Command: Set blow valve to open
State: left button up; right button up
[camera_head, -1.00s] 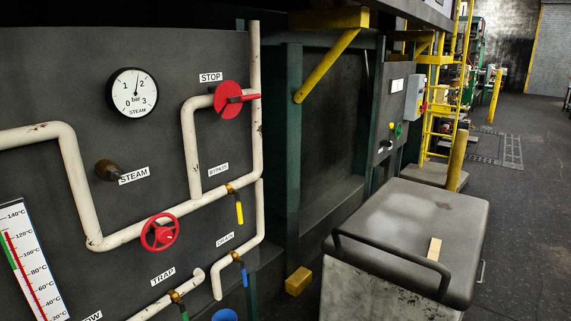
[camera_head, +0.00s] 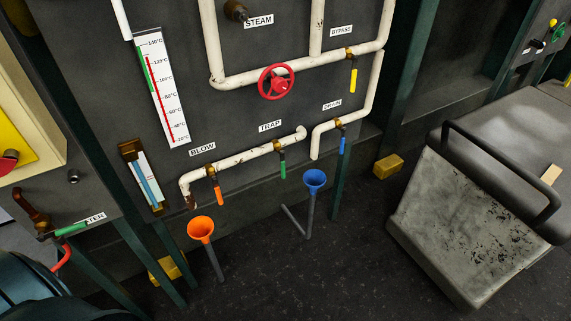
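The blow valve has an orange handle (camera_head: 217,190) that hangs straight down, across the level white pipe, just under the BLOW label (camera_head: 202,149). It sits near the left end of the lower pipe, where the pipe bends down above an orange funnel (camera_head: 201,229). The funnel stands apart from the pipe end. Neither of my grippers is in view.
Along the panel are a green trap handle (camera_head: 283,167), a blue drain handle (camera_head: 342,146), a yellow bypass handle (camera_head: 353,80) and a red handwheel (camera_head: 276,82). A blue funnel (camera_head: 315,180) stands nearby. A grey cart (camera_head: 455,215) is at right.

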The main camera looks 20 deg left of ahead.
aim_at(213, 178)
jog(key=i+u, duration=0.1)
jog(key=u, duration=2.05)
jog(key=i+l+u, duration=0.1)
jog(key=l+u, duration=0.7)
jog(key=l, duration=0.25)
jog(key=k+l+u, duration=0.1)
jog(key=l+u, duration=0.3)
jog(key=k+l, duration=0.1)
jog(key=l, duration=0.8)
jog(key=k+l+u, duration=0.1)
jog(key=l, duration=0.35)
jog(key=k+l, duration=0.15)
jog(key=l, duration=0.3)
jog(key=k+l+u, duration=0.1)
jog(key=l, duration=0.35)
